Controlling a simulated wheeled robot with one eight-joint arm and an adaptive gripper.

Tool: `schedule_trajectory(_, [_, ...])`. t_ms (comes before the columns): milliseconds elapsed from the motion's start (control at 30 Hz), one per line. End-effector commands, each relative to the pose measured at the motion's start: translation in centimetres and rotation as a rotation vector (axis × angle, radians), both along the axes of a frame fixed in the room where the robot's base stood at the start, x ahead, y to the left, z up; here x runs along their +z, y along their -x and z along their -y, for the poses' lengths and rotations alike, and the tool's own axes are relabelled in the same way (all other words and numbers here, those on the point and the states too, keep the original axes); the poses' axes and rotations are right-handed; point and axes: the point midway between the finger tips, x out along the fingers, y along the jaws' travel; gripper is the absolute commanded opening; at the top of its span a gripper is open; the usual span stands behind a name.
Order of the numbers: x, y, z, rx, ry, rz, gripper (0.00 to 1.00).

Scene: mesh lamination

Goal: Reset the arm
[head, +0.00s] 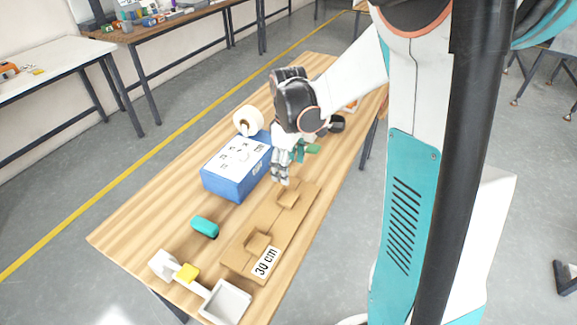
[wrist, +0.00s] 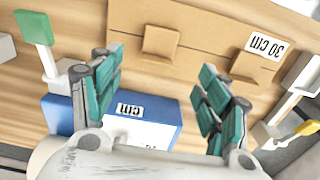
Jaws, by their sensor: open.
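My gripper (head: 283,176) hangs over the wooden table, just right of the blue box (head: 222,185) and above the far end of the brown cardboard strip (head: 236,262). In the wrist view my gripper (wrist: 160,65) has its teal-padded fingers spread wide, with nothing between them. The strip (wrist: 200,22) with its "30 cm" label and raised square pieces lies beyond the fingertips. The blue box (wrist: 165,128) shows below and between the fingers, partly hidden by my gripper's body. My arm reaches out over the table, bent at the elbow.
The table (head: 130,225) holds a white roll (head: 247,120), a teal block (head: 205,227) and a white fixture with a yellow part (head: 187,272). A green square piece (wrist: 34,27) stands left in the wrist view. Other tables stand along the wall.

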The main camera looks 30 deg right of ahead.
Motion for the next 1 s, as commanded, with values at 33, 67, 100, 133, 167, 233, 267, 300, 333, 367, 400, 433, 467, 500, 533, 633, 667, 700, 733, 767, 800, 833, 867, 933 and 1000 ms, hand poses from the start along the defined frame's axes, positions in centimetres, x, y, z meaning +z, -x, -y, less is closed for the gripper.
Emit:
schedule_trajectory(33, [0.0,0.0,0.0,0.0,0.0,0.0,0.69])
schedule_trajectory(67, [0.0,0.0,0.0,0.0,0.0,0.0,0.69])
schedule_trajectory(100, [0.0,0.0,0.0,0.0,0.0,0.0,0.69])
schedule_trajectory(133, [0.0,0.0,0.0,0.0,0.0,0.0,0.69])
schedule_trajectory(167, [0.0,0.0,0.0,0.0,0.0,0.0,0.69])
schedule_trajectory(233, [0.0,0.0,0.0,0.0,0.0,0.0,0.69])
schedule_trajectory(267, [0.0,0.0,0.0,0.0,0.0,0.0,0.69])
schedule_trajectory(300, [0.1,0.0,-0.1,-0.002,0.001,0.003,0.69])
schedule_trajectory(333, [0.3,0.1,-0.2,-0.004,0.001,0.006,0.69])
schedule_trajectory(367, [0.5,0.2,-0.3,-0.008,0.002,0.01,0.69])
schedule_trajectory(400, [0.9,0.4,-0.5,-0.016,0.004,0.018,0.69])
schedule_trajectory(433, [1.4,0.6,-0.7,-0.023,0.005,0.027,0.69])
schedule_trajectory(467, [1.8,0.8,-1.0,-0.032,0.006,0.038,0.69])
schedule_trajectory(500, [2.6,1.2,-1.4,-0.047,0.008,0.055,0.69])
schedule_trajectory(533, [3.2,1.5,-1.7,-0.061,0.009,0.07,0.69])
schedule_trajectory(633, [5.2,2.8,-3.0,-0.109,0.011,0.125,0.69])
schedule_trajectory(667, [5.8,3.2,-3.3,-0.124,0.011,0.143,0.69])
schedule_trajectory(700, [6.6,3.7,-3.8,-0.143,0.01,0.165,0.69])
schedule_trajectory(733, [7.1,4.1,-4.2,-0.158,0.008,0.182,0.69])
schedule_trajectory(767, [7.6,4.5,-4.5,-0.173,0.006,0.199,0.69])
schedule_trajectory(800, [8.3,5.1,-5.0,-0.194,0.003,0.222,0.69])
schedule_trajectory(833, [8.7,5.6,-5.3,-0.208,0.0,0.239,0.69])
schedule_trajectory(867, [9.1,6.0,-5.6,-0.223,-0.003,0.255,0.69])
schedule_trajectory(933, [10.0,7.1,-6.4,-0.258,-0.012,0.294,0.69])
schedule_trajectory(1000, [10.8,8.2,-7.0,-0.294,-0.024,0.333,0.69])
